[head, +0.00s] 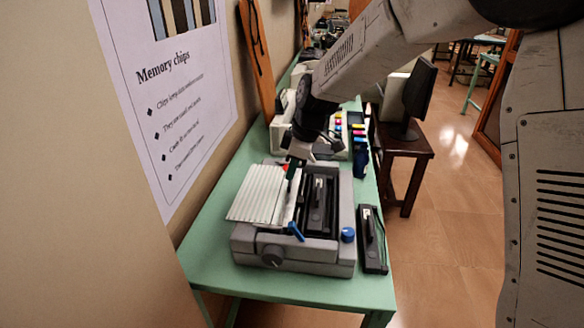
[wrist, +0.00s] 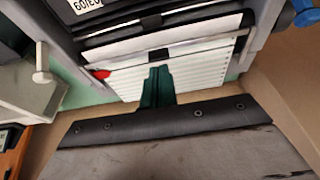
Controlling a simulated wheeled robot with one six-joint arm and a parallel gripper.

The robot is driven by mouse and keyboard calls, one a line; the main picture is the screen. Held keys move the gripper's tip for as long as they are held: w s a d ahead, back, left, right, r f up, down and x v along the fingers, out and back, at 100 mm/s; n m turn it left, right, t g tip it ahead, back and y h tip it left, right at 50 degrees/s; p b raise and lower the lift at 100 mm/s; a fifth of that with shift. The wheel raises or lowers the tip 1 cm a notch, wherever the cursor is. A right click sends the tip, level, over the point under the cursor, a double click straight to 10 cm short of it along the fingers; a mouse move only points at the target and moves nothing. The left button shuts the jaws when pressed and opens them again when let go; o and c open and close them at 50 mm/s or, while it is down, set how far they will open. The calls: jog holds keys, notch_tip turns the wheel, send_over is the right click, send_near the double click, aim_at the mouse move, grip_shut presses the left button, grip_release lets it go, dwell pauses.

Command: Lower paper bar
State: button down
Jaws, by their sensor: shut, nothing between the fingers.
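A grey printer (head: 312,250) sits on the green table, its top open. A white ribbed panel (head: 256,194) slopes up on its left; it also shows in the wrist view (wrist: 185,75). A pale bar with a dark patch, likely the paper bar (wrist: 190,50), runs between this panel and the dark roller area. A red tab (wrist: 102,74) is at one end of it. My gripper (head: 291,172) is shut and empty at the far end of the printer. In the wrist view its dark green fingers (wrist: 157,72) overlap the ribbed panel; contact cannot be told.
A dark cartridge (head: 373,240) lies on the table right of the printer. A blue lever (head: 296,231) and blue knob (head: 347,235) stand up from the printer. Another machine (head: 345,135) with coloured parts is behind. The wall is close on the left.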

jog(key=shift+a, duration=0.15)
jog(key=shift+w+a+f, duration=0.1)
jog(key=shift+w+a, duration=0.05)
jog(key=shift+a, duration=0.5)
jog(key=shift+r, duration=0.45)
jog(key=s+d+r, duration=0.1)
jog(key=d+r, duration=0.6)
jog(key=r, duration=0.3)
jog(key=shift+s, duration=0.25)
jog(key=shift+r, duration=0.1)
